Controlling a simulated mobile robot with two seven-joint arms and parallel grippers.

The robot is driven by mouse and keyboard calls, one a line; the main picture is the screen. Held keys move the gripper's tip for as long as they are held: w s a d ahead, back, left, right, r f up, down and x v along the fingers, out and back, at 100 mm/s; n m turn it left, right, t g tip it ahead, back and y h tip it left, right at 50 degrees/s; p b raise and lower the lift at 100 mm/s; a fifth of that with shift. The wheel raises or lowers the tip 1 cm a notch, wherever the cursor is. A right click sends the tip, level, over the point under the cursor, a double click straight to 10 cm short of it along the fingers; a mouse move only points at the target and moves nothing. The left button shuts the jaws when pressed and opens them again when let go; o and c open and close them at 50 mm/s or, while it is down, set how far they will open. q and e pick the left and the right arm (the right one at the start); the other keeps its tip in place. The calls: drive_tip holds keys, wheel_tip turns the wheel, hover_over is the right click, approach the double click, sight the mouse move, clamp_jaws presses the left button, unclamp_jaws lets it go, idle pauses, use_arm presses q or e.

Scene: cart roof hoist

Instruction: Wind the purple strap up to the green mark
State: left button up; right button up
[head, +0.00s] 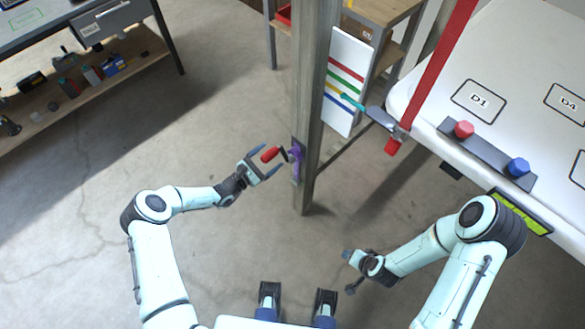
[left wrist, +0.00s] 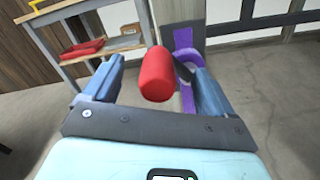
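A purple winch (head: 296,162) is fixed to the wooden post, with a crank ending in a red handle (head: 270,154). My left gripper (head: 266,163) is open at the handle. In the left wrist view the red handle (left wrist: 157,75) stands between the two fingers, with gaps at both sides. Purple parts (left wrist: 185,62) show behind it. A white board (head: 346,60) behind the post has red, green (head: 343,80), blue and yellow lines. A teal pointer (head: 352,103) has its tip near the blue and yellow lines, below green. My right gripper (head: 352,272) is low, away from the winch; its fingers are unclear.
The post (head: 313,60) stands upright in front of my left gripper. A white roof panel (head: 510,50) with a red strap (head: 441,60), a red knob and a blue knob lies to the right. A workbench (head: 60,30) is at the far left. Floor between is clear.

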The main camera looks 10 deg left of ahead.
use_arm(q)
drive_tip(key=shift+w+d+r, duration=0.1)
drive_tip(key=shift+w+r, duration=0.05)
drive_tip(key=shift+r, duration=0.05)
idle(0.3)
drive_tip(key=shift+p+v, duration=0.6)
drive_tip(key=shift+v, duration=0.75)
drive_tip(key=p+v, duration=0.1)
drive_tip(key=v, duration=0.5)
